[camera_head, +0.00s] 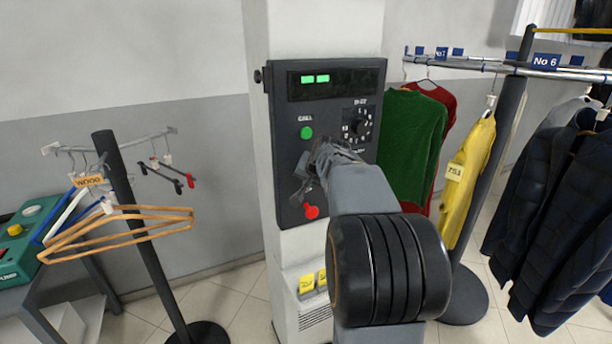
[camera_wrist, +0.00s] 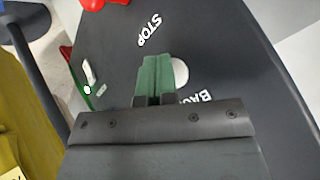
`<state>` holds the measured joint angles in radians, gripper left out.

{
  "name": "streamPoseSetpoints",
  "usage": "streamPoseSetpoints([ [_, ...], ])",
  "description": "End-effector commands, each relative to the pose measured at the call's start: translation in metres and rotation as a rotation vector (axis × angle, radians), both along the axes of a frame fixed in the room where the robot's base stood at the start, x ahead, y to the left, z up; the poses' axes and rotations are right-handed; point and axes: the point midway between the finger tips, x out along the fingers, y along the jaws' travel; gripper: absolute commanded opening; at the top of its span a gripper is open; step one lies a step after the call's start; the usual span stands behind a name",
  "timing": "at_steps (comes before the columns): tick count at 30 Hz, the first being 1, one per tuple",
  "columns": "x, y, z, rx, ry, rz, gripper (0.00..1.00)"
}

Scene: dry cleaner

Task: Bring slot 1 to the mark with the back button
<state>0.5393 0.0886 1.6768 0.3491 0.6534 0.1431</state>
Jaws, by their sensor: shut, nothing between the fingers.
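The dark control panel (camera_head: 345,90) is on a pale column in the head view. Its display (camera_head: 315,80) shows two green bars. In the wrist view a white round button (camera_wrist: 181,72) sits beside a partly hidden label that appears to read BACK (camera_wrist: 205,97). My gripper (camera_wrist: 155,62) is shut and empty, its green-padded fingers over the panel and partly covering the white button. I cannot tell whether they touch it. In the head view my gripper (camera_head: 318,160) is in front of the panel. Rail tags include No 6 (camera_head: 545,61); I see no slot 1 tag.
The panel also has a green button (camera_head: 306,133), a dial (camera_head: 358,124) and a red stop button (camera_head: 311,212). Clothes hang on the rail at right, including a yellow garment (camera_head: 470,170). A hanger stand (camera_head: 140,220) stands at left.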

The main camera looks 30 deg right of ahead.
Motion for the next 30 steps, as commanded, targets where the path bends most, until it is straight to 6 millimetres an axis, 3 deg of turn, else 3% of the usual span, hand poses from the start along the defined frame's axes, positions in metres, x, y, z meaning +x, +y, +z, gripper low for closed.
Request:
streamPoseSetpoints([
  [14,0.0,0.0,0.0,0.0,-0.001,0.0,0.0],
  [30,-0.015,0.002,0.0,0.001,-0.001,0.0,0.0],
])
